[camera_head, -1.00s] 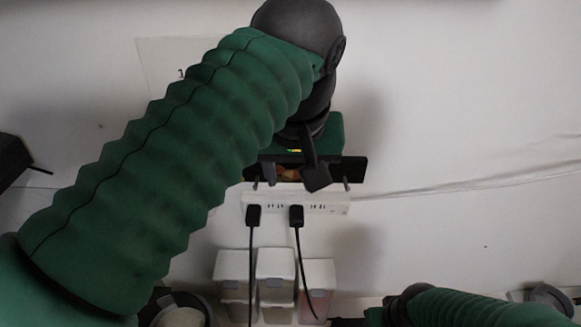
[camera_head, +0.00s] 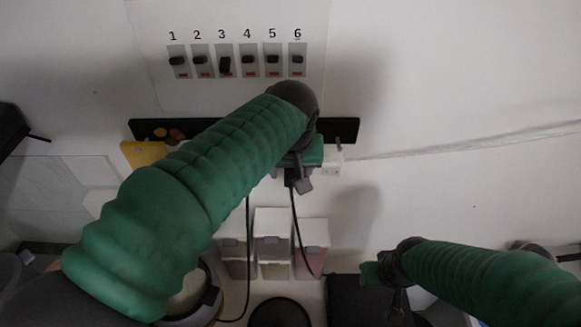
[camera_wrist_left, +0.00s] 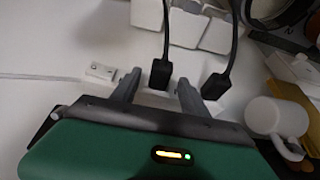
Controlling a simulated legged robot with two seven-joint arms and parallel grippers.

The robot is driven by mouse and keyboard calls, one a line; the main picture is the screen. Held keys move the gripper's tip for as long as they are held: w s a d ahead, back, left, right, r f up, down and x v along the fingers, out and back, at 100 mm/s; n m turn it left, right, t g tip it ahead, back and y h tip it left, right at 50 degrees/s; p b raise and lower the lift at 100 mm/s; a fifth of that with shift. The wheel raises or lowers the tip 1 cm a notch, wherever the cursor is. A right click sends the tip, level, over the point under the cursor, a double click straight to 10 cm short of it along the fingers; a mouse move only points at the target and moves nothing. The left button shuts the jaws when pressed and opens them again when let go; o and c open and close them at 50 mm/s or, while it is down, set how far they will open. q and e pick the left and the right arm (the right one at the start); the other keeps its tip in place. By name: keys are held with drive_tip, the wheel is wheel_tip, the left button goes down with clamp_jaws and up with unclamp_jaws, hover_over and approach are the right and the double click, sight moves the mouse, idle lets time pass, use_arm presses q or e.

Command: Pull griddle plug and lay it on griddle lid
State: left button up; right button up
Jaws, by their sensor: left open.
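A white power strip (camera_head: 332,168) on the wall is mostly hidden by my left arm in the head view. In the left wrist view two black plugs with cords sit at the strip, a left plug (camera_wrist_left: 160,74) and a right plug (camera_wrist_left: 215,86). My left gripper (camera_head: 303,182) is open, and in the wrist view its fingers (camera_wrist_left: 157,93) are spread either side of the left plug. I cannot tell whether they touch it. A dark flat-topped object (camera_head: 352,293) stands at the lower right; I cannot tell if it is the griddle lid. My right gripper (camera_head: 382,276) is low beside it.
Lidded containers (camera_head: 272,232) stand below the strip, with a round black object (camera_head: 280,313) in front. A dark rail (camera_head: 345,130) and a numbered switch panel (camera_head: 237,62) are on the wall above. A white mug (camera_wrist_left: 275,118) shows in the wrist view.

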use_arm(q)
drive_tip(key=shift+w+d, duration=0.1)
drive_tip(key=shift+d, duration=0.05)
drive_tip(key=c, duration=0.5)
clamp_jaws()
idle(1.2)
